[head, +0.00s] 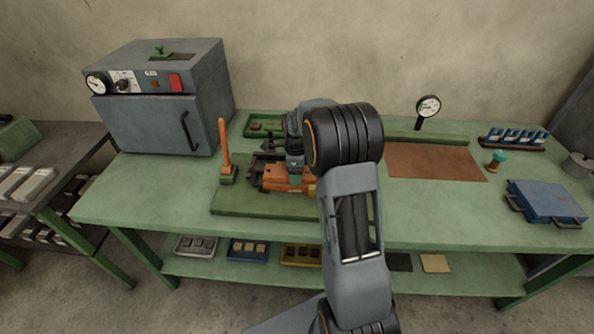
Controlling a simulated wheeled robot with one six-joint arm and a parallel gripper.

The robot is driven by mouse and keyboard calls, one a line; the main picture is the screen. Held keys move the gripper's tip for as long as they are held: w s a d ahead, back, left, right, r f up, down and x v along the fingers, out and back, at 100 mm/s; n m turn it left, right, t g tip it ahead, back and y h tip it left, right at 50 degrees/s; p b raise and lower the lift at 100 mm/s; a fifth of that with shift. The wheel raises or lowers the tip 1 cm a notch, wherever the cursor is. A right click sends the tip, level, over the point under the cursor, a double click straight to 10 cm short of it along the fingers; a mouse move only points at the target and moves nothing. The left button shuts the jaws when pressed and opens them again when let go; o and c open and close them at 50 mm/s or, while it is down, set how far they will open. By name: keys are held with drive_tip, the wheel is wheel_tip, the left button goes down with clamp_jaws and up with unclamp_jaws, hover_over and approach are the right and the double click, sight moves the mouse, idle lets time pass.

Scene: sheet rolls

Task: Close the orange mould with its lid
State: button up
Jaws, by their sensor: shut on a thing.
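The orange mould (272,181) is on the green board (240,202) near the middle of the bench. My gripper (294,177) points down right at the mould, with its fingertips close to its orange top. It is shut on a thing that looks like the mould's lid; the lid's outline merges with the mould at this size. I cannot tell whether the lid touches the mould all round. My arm hides the mould's right end and part of the board.
An upright orange lever (224,145) stands just left of the mould. A grey oven (155,115) is at the back left. A brown mat (434,162), a teal-topped spool (497,160) and a blue case (546,201) lie to the right. The bench front right (440,215) is clear.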

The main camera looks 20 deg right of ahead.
drive_tip(key=o, duration=1.2)
drive_tip(key=shift+r, duration=0.1)
drive_tip(key=shift+c, duration=0.2)
drive_tip(key=o, duration=0.4)
wheel_tip(320, 180, up, 14)
drive_tip(key=shift+f, duration=0.15)
